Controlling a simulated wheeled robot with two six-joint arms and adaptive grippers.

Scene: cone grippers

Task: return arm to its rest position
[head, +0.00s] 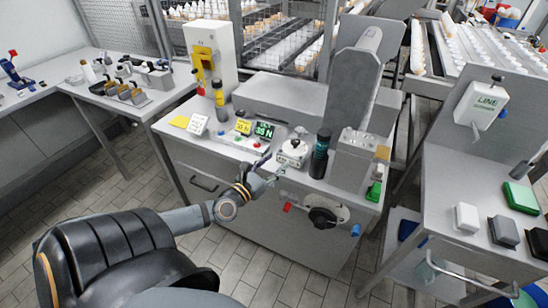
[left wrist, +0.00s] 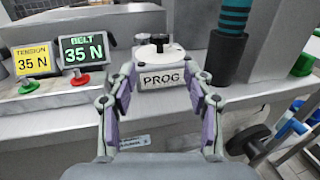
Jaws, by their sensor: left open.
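My left arm comes in from the lower left of the head view. Its gripper (head: 269,167) is at the front edge of the grey machine bench (head: 225,155), with its fingers apart. In the left wrist view the two fingers of the left gripper (left wrist: 162,84) are spread with nothing between them. Behind them stands a white box marked PROG (left wrist: 160,80) with a round knob on top. The PROG box (head: 293,152) sits on the bench beyond the fingertips in the head view. My right gripper is not in view.
Tension and belt displays (head: 264,131), both reading 35 N, stand left of the PROG box. A black and teal cylinder (head: 319,155) stands right of it. A black handwheel (head: 323,217) sticks out from the bench front. The floor (head: 110,180) left of the bench is clear.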

